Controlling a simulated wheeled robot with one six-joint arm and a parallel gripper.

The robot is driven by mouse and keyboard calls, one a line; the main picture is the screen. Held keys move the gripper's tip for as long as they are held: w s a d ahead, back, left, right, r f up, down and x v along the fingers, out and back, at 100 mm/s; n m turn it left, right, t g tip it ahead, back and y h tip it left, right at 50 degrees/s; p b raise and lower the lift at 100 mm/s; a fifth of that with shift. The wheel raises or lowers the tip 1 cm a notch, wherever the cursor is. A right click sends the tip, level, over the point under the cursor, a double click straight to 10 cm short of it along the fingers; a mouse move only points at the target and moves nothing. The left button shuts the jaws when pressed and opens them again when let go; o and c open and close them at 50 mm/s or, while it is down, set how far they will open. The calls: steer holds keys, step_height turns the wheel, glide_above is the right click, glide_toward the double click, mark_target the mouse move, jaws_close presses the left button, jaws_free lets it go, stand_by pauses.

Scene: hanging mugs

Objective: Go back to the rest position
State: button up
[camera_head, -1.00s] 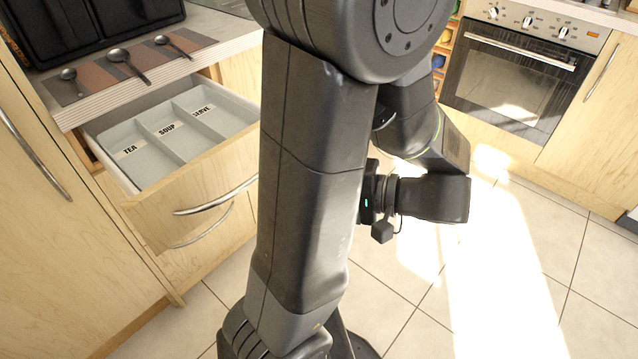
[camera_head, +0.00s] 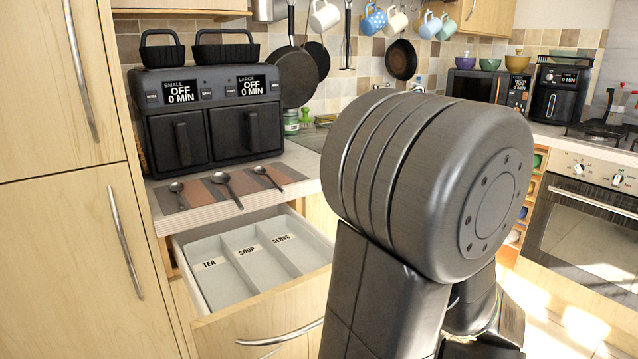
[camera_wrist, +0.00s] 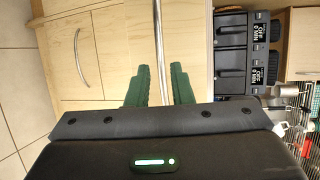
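In the wrist view my gripper (camera_wrist: 158,72) shows two green fingers with a gap between them. Nothing is held between them; cabinet fronts lie behind. In the head view my dark arm is folded in the middle and right, and the gripper is out of sight. The open drawer (camera_head: 300,312) is to the left of my arm, with a grey tray (camera_head: 237,243) marked TEA, SOUP and SERVE. The tray's compartments look empty. Several dark spoons (camera_head: 228,188) lie on a striped mat (camera_head: 206,204) on the counter above the drawer.
A black double air fryer (camera_head: 212,125) stands behind the mat. Mugs (camera_head: 372,20) hang along the back wall beside pans (camera_head: 293,75). An oven (camera_head: 585,232) is at the right. Tall cabinets (camera_head: 60,220) stand close on the left.

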mark_target(318, 319)
steer(key=shift+b+x, duration=0.5)
steer(key=shift+x, duration=3.75)
steer(key=shift+s, duration=0.1)
